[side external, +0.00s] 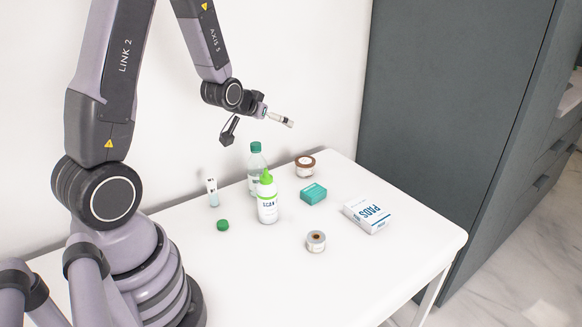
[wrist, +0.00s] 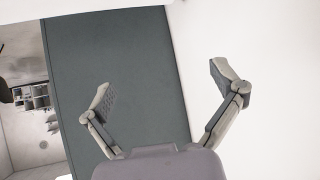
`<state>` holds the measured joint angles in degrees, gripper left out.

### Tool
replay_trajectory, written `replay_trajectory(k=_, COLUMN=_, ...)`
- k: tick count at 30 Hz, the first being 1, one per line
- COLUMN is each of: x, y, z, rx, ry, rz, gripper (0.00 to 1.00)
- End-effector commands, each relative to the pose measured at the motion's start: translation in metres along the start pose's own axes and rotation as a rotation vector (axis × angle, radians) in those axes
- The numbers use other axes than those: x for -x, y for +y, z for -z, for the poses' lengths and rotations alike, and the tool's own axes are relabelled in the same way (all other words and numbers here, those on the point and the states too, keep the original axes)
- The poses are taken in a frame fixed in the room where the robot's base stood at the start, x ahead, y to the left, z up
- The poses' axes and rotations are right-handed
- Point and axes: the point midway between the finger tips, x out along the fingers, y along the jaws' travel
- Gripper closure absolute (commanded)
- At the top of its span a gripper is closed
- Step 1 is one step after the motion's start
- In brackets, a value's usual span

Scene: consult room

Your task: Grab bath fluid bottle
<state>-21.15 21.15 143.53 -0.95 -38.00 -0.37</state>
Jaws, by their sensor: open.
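A clear bottle with a dark green cap (side external: 253,172) stands upright on the white table, partly hidden by a white bottle with a bright green nozzle (side external: 268,205) in front of it. The white bottle's label begins "SCAN"; I cannot read a label on the clear one, so I cannot confirm which holds bath fluid. My gripper (side external: 284,120) is in the air above and right of both bottles, touching nothing. In the wrist view my gripper (wrist: 160,84) has its two fingers spread wide with nothing between them. No bottle shows in the wrist view.
On the table (side external: 400,262) are a teal box (side external: 313,194), a "PADS" box (side external: 367,215), a brown-sided roll (side external: 305,166), a silvery roll (side external: 316,241), a loose green cap (side external: 223,225) and a small white item (side external: 212,191). A grey cabinet (side external: 450,110) stands right.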

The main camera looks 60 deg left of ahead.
Motion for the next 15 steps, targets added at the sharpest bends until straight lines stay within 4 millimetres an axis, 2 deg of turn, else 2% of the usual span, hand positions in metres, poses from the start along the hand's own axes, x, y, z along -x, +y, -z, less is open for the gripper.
replay_trajectory(k=1, x=-0.02, y=-0.016, z=-0.017, rx=0.021, ry=0.015, rz=0.031, gripper=0.07)
replay_trajectory(k=3, x=-0.04, y=-0.034, z=-0.033, rx=0.044, ry=0.066, rz=0.067, gripper=0.07)
replay_trajectory(k=6, x=-0.059, y=-0.057, z=-0.056, rx=0.069, ry=0.131, rz=0.115, gripper=0.07)
replay_trajectory(k=10, x=-0.07, y=-0.078, z=-0.081, rx=0.087, ry=0.196, rz=0.16, gripper=0.07)
replay_trajectory(k=15, x=-0.074, y=-0.089, z=-0.096, rx=0.095, ry=0.24, rz=0.186, gripper=0.07)
